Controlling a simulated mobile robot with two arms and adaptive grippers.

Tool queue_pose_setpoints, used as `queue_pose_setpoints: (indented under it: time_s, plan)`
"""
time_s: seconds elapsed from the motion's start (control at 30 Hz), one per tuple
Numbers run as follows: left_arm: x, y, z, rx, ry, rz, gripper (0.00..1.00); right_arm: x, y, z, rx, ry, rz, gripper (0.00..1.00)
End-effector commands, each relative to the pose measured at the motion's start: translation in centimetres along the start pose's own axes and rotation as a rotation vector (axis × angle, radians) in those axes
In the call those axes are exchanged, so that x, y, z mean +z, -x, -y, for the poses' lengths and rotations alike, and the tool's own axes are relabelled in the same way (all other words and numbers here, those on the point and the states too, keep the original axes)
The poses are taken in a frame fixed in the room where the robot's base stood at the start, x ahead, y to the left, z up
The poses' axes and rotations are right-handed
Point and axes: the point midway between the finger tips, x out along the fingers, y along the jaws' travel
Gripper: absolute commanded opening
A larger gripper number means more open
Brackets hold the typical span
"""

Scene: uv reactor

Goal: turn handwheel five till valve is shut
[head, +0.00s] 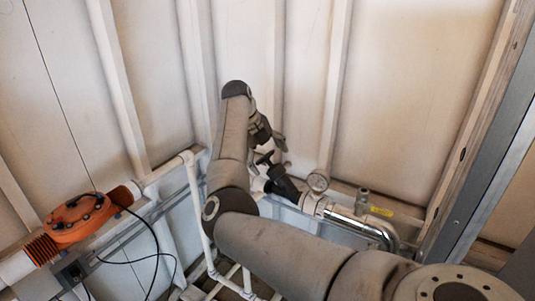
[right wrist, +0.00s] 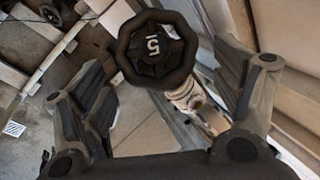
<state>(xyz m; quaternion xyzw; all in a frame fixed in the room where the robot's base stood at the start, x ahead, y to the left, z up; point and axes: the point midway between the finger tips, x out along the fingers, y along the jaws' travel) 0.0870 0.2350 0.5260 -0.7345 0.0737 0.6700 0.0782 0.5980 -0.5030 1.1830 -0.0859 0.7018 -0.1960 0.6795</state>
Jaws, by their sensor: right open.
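Handwheel five (right wrist: 155,48) is a dark, lobed wheel with a white 5 on its hub, at the upper middle of the right wrist view. My right gripper (right wrist: 162,76) is open, with one finger on each side of the wheel's lower part. The wheel appears just beyond the fingertips, and no grip on it shows. In the head view my right gripper (head: 270,146) is beside the black valve (head: 284,184) on the pipe, partly hidden by my arm. My left gripper is out of view.
A round gauge (head: 318,181) and a shiny pipe (head: 352,225) stand right of the valve. A yellow-handled fitting (head: 380,211) is farther right. An orange unit (head: 80,218) with black cables is at the left. A ribbed wall stands close behind. Another wheel (right wrist: 51,14) shows at the upper left of the wrist view.

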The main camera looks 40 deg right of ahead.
Motion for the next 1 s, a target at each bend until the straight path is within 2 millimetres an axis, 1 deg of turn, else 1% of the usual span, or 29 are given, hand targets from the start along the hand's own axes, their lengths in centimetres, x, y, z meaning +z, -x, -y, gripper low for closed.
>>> queue_pose_setpoints:
  time_s: [0.13,0.37,0.47,0.7,0.87,1.0]
  plan:
    - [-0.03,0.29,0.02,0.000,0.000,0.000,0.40,-0.05,-0.67,0.01,0.000,0.000,-0.002,0.86]
    - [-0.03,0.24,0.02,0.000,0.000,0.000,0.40,-0.03,-0.75,-0.02,0.000,0.000,-0.001,0.86]
    - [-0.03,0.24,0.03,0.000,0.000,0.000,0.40,-0.02,-0.73,-0.02,0.000,0.000,-0.001,0.74]
    - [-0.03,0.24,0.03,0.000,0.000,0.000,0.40,-0.02,-0.71,-0.02,0.000,0.000,0.000,0.43]
    - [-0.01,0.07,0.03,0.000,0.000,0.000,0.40,-0.01,-0.76,-0.09,-0.004,-0.004,0.000,0.42]
    - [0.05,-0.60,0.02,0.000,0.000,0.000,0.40,0.03,-0.90,-0.29,-0.022,-0.027,0.001,0.42]
